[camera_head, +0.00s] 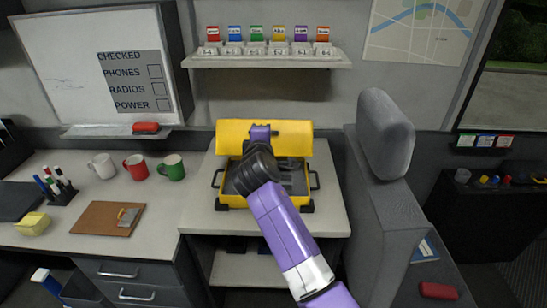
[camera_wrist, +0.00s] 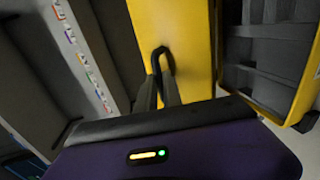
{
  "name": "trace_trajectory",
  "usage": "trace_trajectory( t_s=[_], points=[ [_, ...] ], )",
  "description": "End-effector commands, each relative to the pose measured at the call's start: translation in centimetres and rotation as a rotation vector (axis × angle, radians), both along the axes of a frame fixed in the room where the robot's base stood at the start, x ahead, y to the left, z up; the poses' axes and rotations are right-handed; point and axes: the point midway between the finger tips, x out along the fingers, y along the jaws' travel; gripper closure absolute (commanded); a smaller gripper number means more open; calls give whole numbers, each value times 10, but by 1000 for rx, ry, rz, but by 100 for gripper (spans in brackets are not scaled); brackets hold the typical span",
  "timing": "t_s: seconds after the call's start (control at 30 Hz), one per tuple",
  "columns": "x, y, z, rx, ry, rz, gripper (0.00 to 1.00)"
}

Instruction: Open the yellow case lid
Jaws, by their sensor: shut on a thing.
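The yellow case (camera_head: 233,200) stands on the white counter with its lid (camera_head: 293,129) raised at the back. Its dark grey inside, with dividers, shows in the head view and at the right of the wrist view (camera_wrist: 265,50). My gripper (camera_wrist: 164,88) is shut on the black handle (camera_wrist: 163,52) of the lid. In the wrist view the lid (camera_wrist: 195,40) is a yellow panel just beyond the fingers. In the head view my arm hides the fingertips, the handle and part of the case.
A shelf (camera_head: 265,61) with small coloured cards is on the wall above the case. A grey seat (camera_head: 386,135) stands close on the right. Mugs (camera_head: 134,167) and a clipboard (camera_head: 107,217) are on the counter to the left.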

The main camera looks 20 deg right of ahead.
Motion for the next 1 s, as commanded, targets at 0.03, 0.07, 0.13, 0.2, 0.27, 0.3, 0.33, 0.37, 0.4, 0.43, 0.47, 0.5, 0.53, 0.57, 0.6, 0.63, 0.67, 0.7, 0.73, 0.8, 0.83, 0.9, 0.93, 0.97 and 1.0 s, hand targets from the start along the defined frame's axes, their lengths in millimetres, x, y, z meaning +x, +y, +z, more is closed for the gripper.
trace_trajectory(
  t_s=[0.03,0.07,0.13,0.2,0.27,0.3,0.33,0.37,0.4,0.43,0.47,0.5,0.53,0.57,0.6,0.63,0.67,0.7,0.73,0.8,0.83,0.9,0.93,0.97,1.0],
  points=[
    [10,-1,14,-3,-6,0,100],
    [15,-3,17,-3,-5,0,100],
    [26,-6,26,-4,-6,-1,100],
    [36,-9,32,-5,-5,0,100],
    [44,-12,37,-5,-5,1,100],
    [48,-13,40,-4,-6,0,100],
    [52,-15,41,-4,-5,-1,100],
    [55,-16,44,-2,-2,-1,100],
    [59,-17,47,4,16,0,100],
    [62,-18,49,10,27,1,100],
    [65,-19,49,12,39,0,100],
    [68,-19,51,17,55,0,100],
    [70,-20,52,20,64,0,100],
    [73,-21,53,24,73,1,100],
    [76,-22,54,27,87,1,100],
    [78,-23,55,29,97,0,100],
    [81,-24,56,33,105,1,100],
    [83,-25,56,36,118,0,100],
    [86,-26,58,39,125,0,100],
    [90,-27,59,45,143,1,100],
    [92,-28,60,47,151,0,100],
    [97,-29,61,53,168,1,100],
    [99,-30,61,55,176,1,100],
    [101,-30,63,57,181,1,100],
    [103,-31,63,60,191,1,100]
  ],
)
